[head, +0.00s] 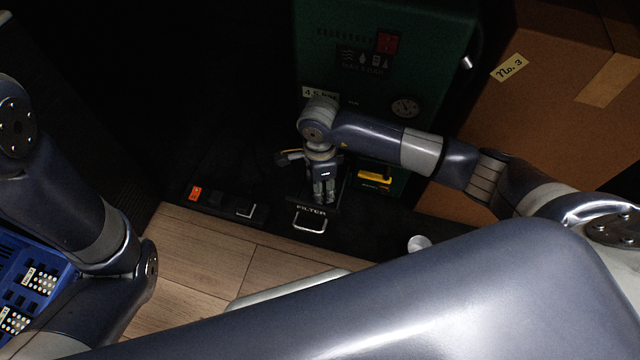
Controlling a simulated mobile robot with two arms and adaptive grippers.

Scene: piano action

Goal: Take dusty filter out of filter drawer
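The filter drawer (312,210), a dark front lettered FILTER with a pale bar handle (309,223), is low in the middle of the head view. It appears pulled out, but its inside is very dark. My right gripper (324,198) points down just behind the lettered front, over or in the drawer. Its two fingers look close together; I cannot tell whether they are shut or on anything. I cannot make out the dusty filter; the gripper and shadow cover that spot. My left arm is at the left, and its gripper does not show.
A dark green machine (330,75) with a red switch and gauge stands behind. A yellow-handled item (374,178) is right of the gripper. A cardboard box (540,110) stands at the right, a blue crate (35,270) at lower left. Wooden floor (200,260) lies in front.

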